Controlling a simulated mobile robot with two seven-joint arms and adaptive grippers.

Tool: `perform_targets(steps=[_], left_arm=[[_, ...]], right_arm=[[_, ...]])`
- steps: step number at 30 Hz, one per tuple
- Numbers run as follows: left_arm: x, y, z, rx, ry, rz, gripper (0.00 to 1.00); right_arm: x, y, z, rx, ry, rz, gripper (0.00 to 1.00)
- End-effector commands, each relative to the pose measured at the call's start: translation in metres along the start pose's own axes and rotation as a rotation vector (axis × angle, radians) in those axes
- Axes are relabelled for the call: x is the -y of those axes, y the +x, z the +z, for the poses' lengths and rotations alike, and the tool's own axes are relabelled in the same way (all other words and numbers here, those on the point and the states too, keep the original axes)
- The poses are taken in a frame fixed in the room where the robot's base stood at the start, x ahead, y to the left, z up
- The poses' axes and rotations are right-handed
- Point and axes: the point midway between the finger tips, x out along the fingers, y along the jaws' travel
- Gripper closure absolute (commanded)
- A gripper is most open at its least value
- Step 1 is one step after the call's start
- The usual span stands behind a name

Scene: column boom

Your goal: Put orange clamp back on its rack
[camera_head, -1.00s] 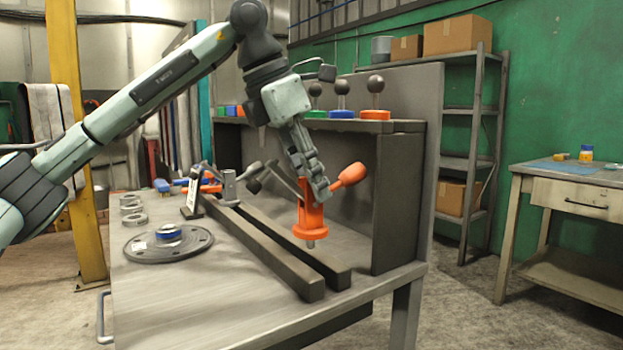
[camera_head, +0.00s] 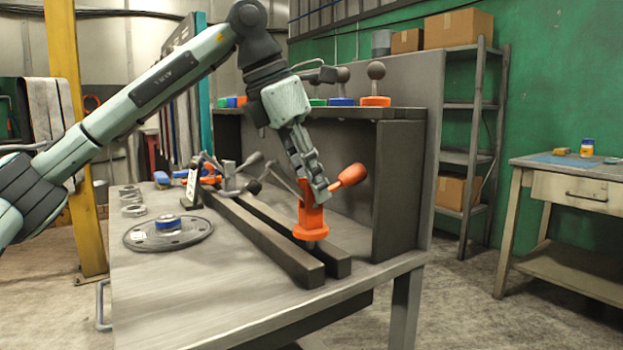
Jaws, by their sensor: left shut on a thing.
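The orange clamp (camera_head: 311,221) hangs upright from my left gripper (camera_head: 318,186), which is shut on it. The rack appears to be the pair of dark parallel rails (camera_head: 262,228) on the workbench. The clamp's base is in front of the rails' near part in the picture, with the pin by the gap between them. I cannot tell whether it touches. My right gripper is not in view.
Other clamps with grey handles (camera_head: 229,183) sit at the rails' far end. A round flange plate (camera_head: 140,238) lies left. The front of the bench (camera_head: 190,290) is clear.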

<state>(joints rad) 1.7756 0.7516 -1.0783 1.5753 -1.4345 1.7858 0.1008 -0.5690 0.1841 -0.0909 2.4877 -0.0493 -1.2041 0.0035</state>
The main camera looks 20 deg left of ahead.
Motion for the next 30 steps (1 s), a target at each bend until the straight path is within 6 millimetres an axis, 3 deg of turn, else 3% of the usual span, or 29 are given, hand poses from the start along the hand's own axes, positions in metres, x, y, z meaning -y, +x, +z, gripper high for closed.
perform_targets(steps=[29,30], left_arm=[[0.0,0.021,-0.009,0.003,0.001,0.001,1.0],[0.0,0.021,-0.009,0.003,0.001,0.001,0.73]], right_arm=[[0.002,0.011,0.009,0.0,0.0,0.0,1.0],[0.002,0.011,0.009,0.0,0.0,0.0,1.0]])
